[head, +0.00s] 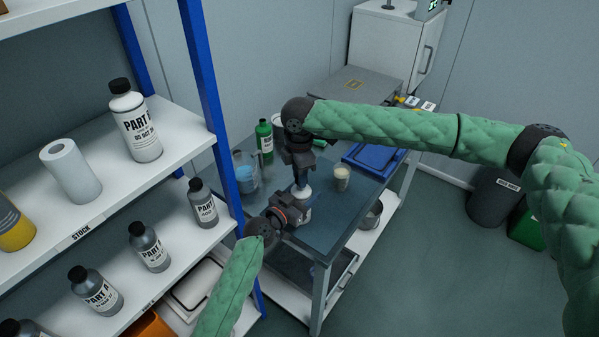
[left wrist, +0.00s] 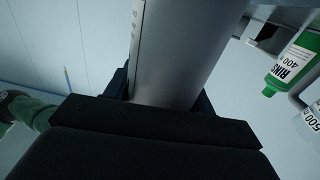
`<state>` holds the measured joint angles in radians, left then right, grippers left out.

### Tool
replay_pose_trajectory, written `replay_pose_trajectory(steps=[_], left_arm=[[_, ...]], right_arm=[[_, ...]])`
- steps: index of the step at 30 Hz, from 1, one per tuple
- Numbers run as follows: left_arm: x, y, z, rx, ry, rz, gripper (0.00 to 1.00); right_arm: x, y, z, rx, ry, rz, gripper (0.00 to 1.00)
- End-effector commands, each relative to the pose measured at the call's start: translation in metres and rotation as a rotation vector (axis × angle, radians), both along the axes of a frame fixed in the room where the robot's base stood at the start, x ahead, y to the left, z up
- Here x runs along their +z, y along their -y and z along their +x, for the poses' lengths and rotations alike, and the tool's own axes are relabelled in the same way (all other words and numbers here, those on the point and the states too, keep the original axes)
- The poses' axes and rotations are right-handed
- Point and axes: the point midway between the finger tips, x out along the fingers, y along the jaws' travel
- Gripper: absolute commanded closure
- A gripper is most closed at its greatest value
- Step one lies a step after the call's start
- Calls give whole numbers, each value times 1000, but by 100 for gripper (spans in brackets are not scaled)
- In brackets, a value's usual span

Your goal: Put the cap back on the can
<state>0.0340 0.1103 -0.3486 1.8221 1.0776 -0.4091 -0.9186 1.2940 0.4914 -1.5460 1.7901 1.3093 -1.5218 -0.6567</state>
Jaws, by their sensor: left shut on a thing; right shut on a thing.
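The can (head: 305,213) is upright over the bench, mostly hidden by my left gripper (head: 292,210), which is shut on its side. In the left wrist view the can (left wrist: 185,50) is a smooth grey cylinder between the dark fingers of my left gripper (left wrist: 165,100). A pale top (head: 301,191) shows just below my right gripper (head: 301,178). My right gripper points down over the can and is shut on the cap, which its fingers largely hide. I cannot tell whether the cap touches the can.
On the bench (head: 325,225) stand a cup (head: 342,178), a clear jug (head: 245,172) and a green bottle (head: 264,140); the green bottle also shows in the left wrist view (left wrist: 292,68). A blue tray (head: 368,160) lies behind. A shelf (head: 185,150) with several bottles stands at left.

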Motion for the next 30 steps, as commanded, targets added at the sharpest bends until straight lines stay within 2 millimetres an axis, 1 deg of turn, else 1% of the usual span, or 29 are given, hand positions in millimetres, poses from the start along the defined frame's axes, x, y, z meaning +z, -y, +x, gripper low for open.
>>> replay_pose_trajectory(steps=[14,30], left_arm=[[0,0,0,0,0,0,86],[0,0,0,0,0,0,86]], right_arm=[[-1,0,0,0,0,0,91],[-10,0,0,0,0,0,91]])
